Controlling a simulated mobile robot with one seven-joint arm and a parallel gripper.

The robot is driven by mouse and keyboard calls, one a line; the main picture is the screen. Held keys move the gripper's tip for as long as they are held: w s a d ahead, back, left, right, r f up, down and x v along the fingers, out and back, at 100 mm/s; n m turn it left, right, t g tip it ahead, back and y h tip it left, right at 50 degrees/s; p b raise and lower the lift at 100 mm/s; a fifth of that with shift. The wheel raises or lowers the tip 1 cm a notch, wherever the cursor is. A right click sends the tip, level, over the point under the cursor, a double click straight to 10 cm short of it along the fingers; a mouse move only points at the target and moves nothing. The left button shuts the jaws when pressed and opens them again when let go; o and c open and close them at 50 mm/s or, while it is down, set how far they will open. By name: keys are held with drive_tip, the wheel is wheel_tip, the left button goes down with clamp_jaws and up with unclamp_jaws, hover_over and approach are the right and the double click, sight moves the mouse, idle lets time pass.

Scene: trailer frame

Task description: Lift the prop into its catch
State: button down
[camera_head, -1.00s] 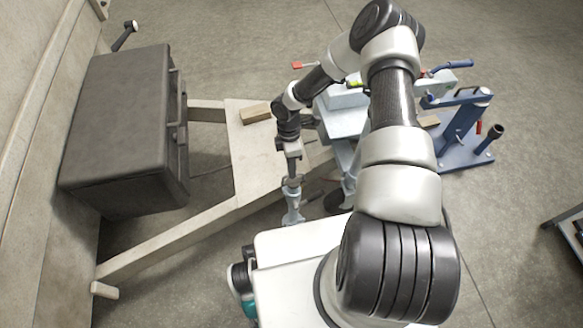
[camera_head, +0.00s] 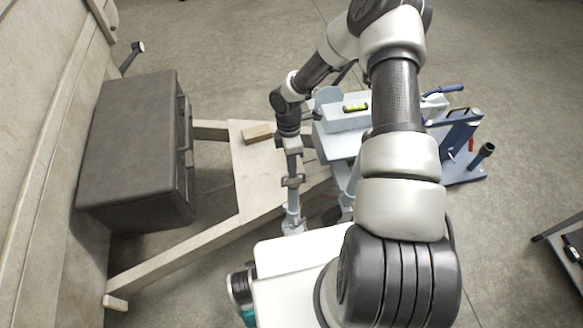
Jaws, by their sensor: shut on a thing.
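My gripper (camera_head: 292,182) points down over the right side of the pale trailer frame (camera_head: 180,250) and is shut on the prop. The prop (camera_head: 293,222) is a slim pale grey leg with a wider lower end, roughly upright in the picture. Its upper part is hidden by the jaws. The catch cannot be made out; my arm covers part of that area.
A dark box (camera_head: 130,145) stands at the left. A wooden block (camera_head: 257,133) lies on the frame's plate. A pale coupling body with a yellow-green level (camera_head: 355,107) is behind my arm. A blue stand (camera_head: 460,145) is right, a dark cart (camera_head: 570,245) far right.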

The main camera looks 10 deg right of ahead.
drive_tip(key=shift+r, duration=0.25)
drive_tip(key=c, duration=1.8)
unclamp_jaws()
drive_tip(key=shift+c, duration=0.2)
drive_tip(key=w+r+p, duration=0.3)
drive_tip(key=r, duration=1.4)
drive_tip(key=shift+w, duration=0.2)
